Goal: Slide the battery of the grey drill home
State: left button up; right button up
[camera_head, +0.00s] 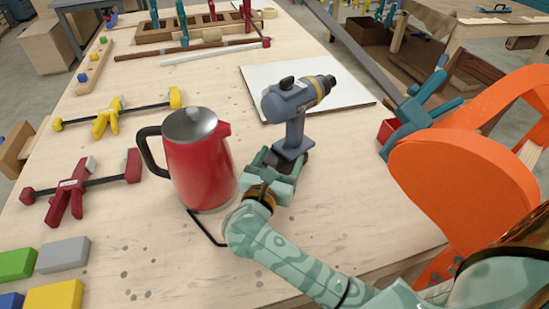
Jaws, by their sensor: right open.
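The grey drill (290,112) stands upright near the middle of the workbench, its chuck pointing right, with a yellow ring near the chuck. Its foot is at the front edge of a white board. A dark part shows low at the foot, probably the battery, mostly hidden by my gripper; I cannot tell how far in it sits. My right gripper (281,163), pale green, is open at the drill's foot, on its near left side. Whether it touches the battery cannot be told. My left gripper is not in view.
A red jug (197,165) with a black handle stands close left of my right gripper. A white board (345,92) lies behind the drill. Red (80,186) and yellow (112,114) clamps lie at left. An orange chair form (460,180) stands at right. Bare bench (345,185) lies right of the drill.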

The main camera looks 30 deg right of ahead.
aim_at(292, 135)
jog(key=b+x, duration=0.2)
jog(key=x, duration=0.7)
jog(key=shift+w+d+f, duration=0.1)
jog(key=shift+w, duration=0.05)
jog(key=shift+w+d, duration=0.35)
jog(key=shift+d, duration=0.1)
jog(key=shift+b, duration=0.3)
jog(key=c, duration=1.1)
